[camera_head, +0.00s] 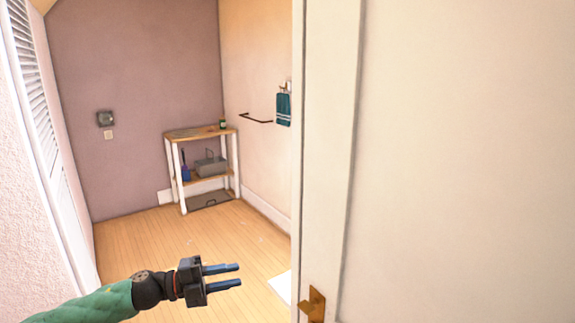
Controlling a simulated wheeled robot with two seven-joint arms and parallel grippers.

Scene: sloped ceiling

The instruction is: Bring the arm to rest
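My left gripper (233,277) shows at the lower middle of the head view, on my green arm that comes in from the lower left. Its two blue-grey fingers point right and stand apart with a gap between them. Nothing is between them. The gripper appears in front of the wooden floor, with no object touching it. My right gripper and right arm are not in the head view.
A white door or panel (450,150) with a brass handle (313,304) fills the right side. A wooden shelf unit (201,134) stands in the far corner, holding a grey basket (210,167). A louvred door (40,100) is at left. The wooden floor (165,245) between looks clear.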

